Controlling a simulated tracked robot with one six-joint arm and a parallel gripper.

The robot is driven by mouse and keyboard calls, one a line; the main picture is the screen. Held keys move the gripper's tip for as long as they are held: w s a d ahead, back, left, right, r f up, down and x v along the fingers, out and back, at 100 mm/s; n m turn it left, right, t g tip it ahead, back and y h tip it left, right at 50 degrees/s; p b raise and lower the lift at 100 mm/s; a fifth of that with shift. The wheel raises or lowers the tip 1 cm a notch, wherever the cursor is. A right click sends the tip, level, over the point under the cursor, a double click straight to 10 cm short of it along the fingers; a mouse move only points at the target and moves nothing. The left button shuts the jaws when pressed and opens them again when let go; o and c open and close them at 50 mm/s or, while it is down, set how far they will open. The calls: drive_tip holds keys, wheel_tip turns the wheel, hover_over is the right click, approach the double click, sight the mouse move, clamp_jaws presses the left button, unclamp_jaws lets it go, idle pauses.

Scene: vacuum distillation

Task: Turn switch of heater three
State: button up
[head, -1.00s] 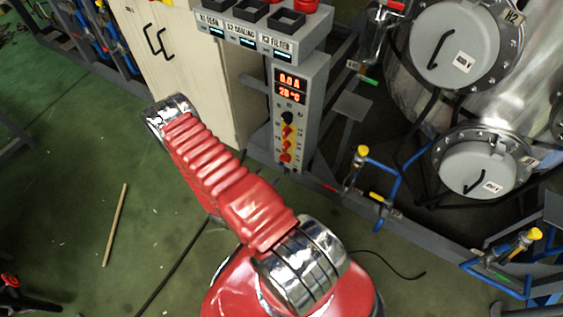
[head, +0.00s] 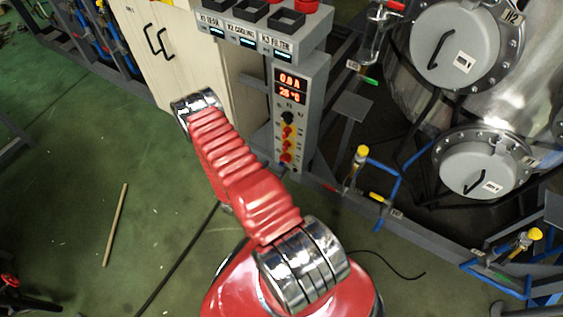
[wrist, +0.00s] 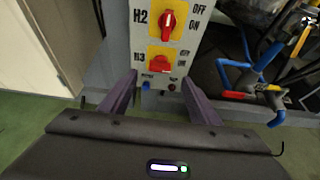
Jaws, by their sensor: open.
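The heater three switch (wrist: 160,63) is a red knob on a yellow plate, labelled H3, near the top middle of the wrist view. In the head view it is the lowest red knob (head: 286,158) on the grey control panel (head: 312,110). My gripper (wrist: 160,78) is open, its two dark purple fingers apart on either side of the panel's lower end. The H3 knob appears just beyond the fingertips and between them; contact is not visible. In the head view the gripper is hidden behind my red arm.
The heater two switch (wrist: 168,22), red on yellow, sits directly above H3. Small blue and red parts are below H3. Blue pipes with valves (wrist: 250,80) stand to the right. A pale cabinet (head: 185,60) stands left of the panel. Green floor is open at left.

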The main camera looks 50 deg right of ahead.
sight(284, 159)
drive_tip(key=shift+x, duration=4)
drive_tip(key=shift+c, duration=0.3)
drive_tip(key=c, duration=1)
